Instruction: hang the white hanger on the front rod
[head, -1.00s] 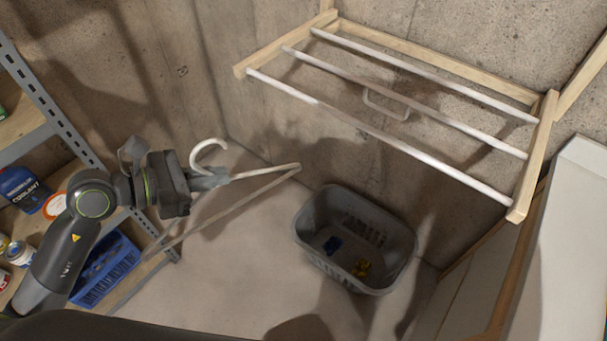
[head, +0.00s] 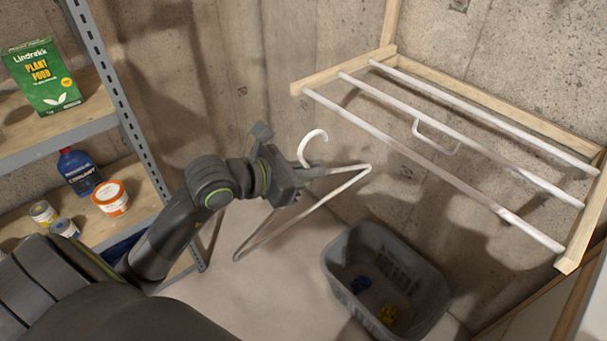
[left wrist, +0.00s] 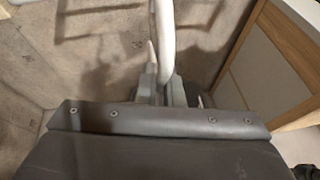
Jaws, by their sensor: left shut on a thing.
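The white hanger (head: 345,184) hangs from my left gripper (head: 302,177) in the head view, its curved hook up and its triangular body slanting down. My left gripper is shut on it just below the hook. In the left wrist view, the hanger (left wrist: 165,40) rises from between the fingers (left wrist: 165,92). The front rod (head: 425,165) is the nearest of three white rods on a wooden wall rack. The hanger is to the left of this rod and apart from it. My right gripper is not in view.
Behind the front rod are the middle rod (head: 470,145) and the back rod (head: 490,120), with a small white loop (head: 437,138) near the middle one. A grey basket (head: 385,270) stands on the floor below.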

